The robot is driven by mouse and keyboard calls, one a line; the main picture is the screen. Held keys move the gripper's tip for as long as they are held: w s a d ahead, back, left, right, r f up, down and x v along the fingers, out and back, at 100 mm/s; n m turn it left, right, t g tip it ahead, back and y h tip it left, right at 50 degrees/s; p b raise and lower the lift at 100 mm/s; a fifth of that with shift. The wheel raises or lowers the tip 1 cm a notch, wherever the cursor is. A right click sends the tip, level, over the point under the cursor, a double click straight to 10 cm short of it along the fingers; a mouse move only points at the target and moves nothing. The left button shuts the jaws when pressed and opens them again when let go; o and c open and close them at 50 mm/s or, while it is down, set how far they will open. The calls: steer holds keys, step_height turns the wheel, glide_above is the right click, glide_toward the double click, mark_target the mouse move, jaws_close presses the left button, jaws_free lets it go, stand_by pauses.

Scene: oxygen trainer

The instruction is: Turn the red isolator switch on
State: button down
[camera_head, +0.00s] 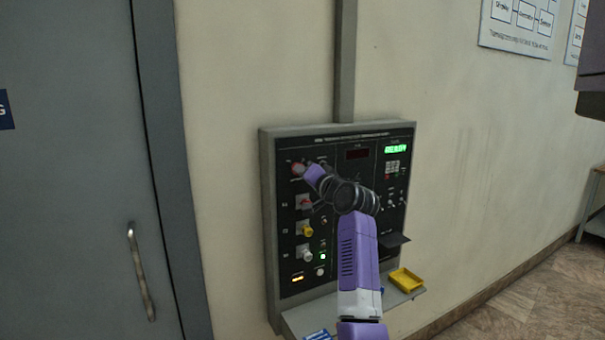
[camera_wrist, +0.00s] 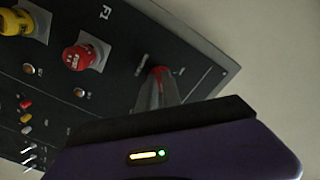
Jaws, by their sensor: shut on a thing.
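The red isolator switch (camera_head: 297,168) is at the top left of the black control panel (camera_head: 345,240) in the head view. My gripper (camera_head: 305,170) reaches it from the right and hides part of it. In the wrist view the tip of the red switch (camera_wrist: 159,70) shows between the fingers of my gripper (camera_wrist: 157,88), which is shut on it. The switch's exact turn position is hidden by the fingers.
Below the switch are a red knob (camera_head: 304,202), a yellow knob (camera_head: 307,230) and a white knob (camera_head: 307,255). A green display (camera_head: 396,149) is lit at the upper right. A yellow tray (camera_head: 406,280) sits on the lower shelf. A grey door (camera_head: 75,180) is at left.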

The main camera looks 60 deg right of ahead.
steer(key=c, duration=1.5)
jaws_free()
steer(key=shift+s, duration=0.15)
steer(key=b+v, duration=0.2)
steer(key=v, duration=0.5)
steer(key=shift+s+a, duration=0.15)
steer(key=shift+s, duration=0.1)
